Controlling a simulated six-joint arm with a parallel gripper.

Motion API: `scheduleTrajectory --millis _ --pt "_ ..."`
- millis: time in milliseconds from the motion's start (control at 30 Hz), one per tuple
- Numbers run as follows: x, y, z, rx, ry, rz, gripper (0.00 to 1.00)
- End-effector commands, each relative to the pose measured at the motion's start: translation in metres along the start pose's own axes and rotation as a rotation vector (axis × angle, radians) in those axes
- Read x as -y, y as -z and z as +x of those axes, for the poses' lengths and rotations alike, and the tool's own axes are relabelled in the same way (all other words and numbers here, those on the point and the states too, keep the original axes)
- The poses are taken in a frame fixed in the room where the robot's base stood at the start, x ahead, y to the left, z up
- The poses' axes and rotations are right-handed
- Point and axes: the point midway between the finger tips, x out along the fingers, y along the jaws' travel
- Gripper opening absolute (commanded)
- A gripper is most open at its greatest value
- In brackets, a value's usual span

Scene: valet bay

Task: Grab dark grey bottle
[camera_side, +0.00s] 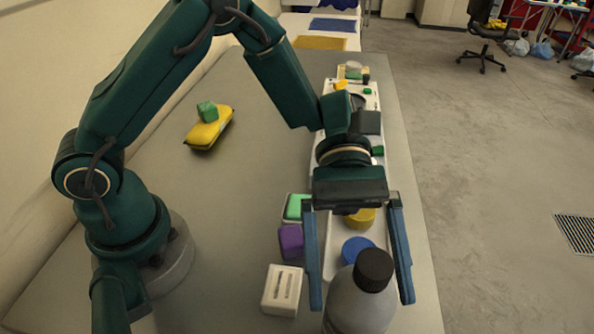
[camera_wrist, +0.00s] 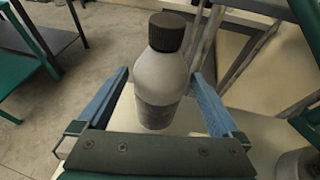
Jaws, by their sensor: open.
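The dark grey bottle (camera_side: 357,300) with a black ribbed cap stands upright near the front end of the table in the side view. It also shows upright in the wrist view (camera_wrist: 160,88), with a darker label low on its body. My gripper (camera_side: 360,302) is open, its two blue fingers apart, one to each side of the bottle. In the wrist view the fingers (camera_wrist: 160,84) flank the bottle's body left and right, with gaps on both sides. Whether the fingertips reach past the bottle is hard to tell.
A white tray (camera_side: 340,240) runs along the table under my arm, with a blue round item (camera_side: 357,249) and a yellow one (camera_side: 360,217). To its left are a purple block (camera_side: 291,241), a green block (camera_side: 297,207) and a white slotted block (camera_side: 283,290). A yellow pouch (camera_side: 209,130) lies farther back.

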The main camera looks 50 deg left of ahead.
Motion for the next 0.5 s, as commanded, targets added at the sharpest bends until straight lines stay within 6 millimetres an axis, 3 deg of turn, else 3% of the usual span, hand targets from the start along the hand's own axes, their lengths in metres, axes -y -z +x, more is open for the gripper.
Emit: scheduleTrajectory --millis 100,500 --pt "0.001 0.009 0.006 0.0 0.003 0.001 1.0" --pt "0.001 0.009 0.05 -0.003 0.003 0.003 1.0"
